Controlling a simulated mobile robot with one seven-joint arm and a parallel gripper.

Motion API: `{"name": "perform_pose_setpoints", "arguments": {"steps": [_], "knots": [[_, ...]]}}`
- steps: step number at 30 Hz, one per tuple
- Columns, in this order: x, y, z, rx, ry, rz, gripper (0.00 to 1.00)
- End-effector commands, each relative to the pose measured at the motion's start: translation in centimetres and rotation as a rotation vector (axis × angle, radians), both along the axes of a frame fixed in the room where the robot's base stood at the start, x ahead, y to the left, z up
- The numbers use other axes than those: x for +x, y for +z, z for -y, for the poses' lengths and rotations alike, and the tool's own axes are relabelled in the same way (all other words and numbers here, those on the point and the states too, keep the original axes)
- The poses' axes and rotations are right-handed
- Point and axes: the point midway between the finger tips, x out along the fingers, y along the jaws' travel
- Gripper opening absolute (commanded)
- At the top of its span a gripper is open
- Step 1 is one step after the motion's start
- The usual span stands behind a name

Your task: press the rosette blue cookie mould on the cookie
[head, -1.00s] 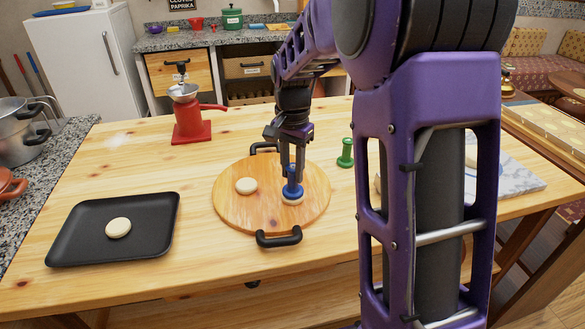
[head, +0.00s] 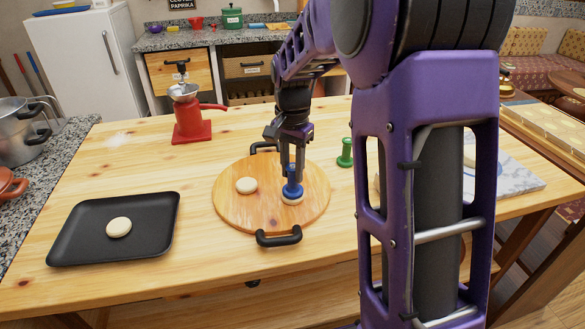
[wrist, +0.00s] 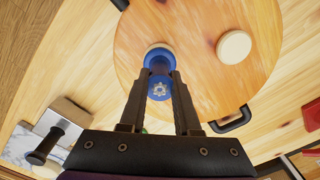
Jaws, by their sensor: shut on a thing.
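The blue cookie mould (head: 293,188) stands upright in my gripper (head: 293,170), over a pale round cookie (head: 292,200) on the round wooden board. The mould's base appears to touch the cookie's top, and most of that cookie is hidden beneath it. In the wrist view my gripper (wrist: 160,88) is shut on the blue mould (wrist: 159,62), and a white rosette mark shows on the mould's near end. A second pale cookie (head: 246,185) lies on the board to the left; it also shows in the wrist view (wrist: 234,46).
The round board (head: 250,215) has black handles front and back. A black tray (head: 75,245) with one cookie (head: 119,227) lies at the left. A green mould (head: 345,153) stands right of the board. A red grinder (head: 192,125) stands behind. My arm hides part of a marble slab (head: 520,180).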

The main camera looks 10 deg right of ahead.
Motion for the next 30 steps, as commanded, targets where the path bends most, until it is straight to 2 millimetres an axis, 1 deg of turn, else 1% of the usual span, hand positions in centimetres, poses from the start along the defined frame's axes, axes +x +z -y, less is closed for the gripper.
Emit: {"name": "perform_pose_setpoints", "arguments": {"steps": [1,5,10,30], "knots": [[-0.1,-0.3,0.0,0.0,0.0,-0.007,0.0],[-0.2,-0.4,0.0,0.0,0.0,-0.008,0.0],[-0.2,0.1,0.0,0.0,0.0,-0.008,0.0],[-0.1,5.7,0.0,-0.001,0.0,-0.002,0.0]]}}
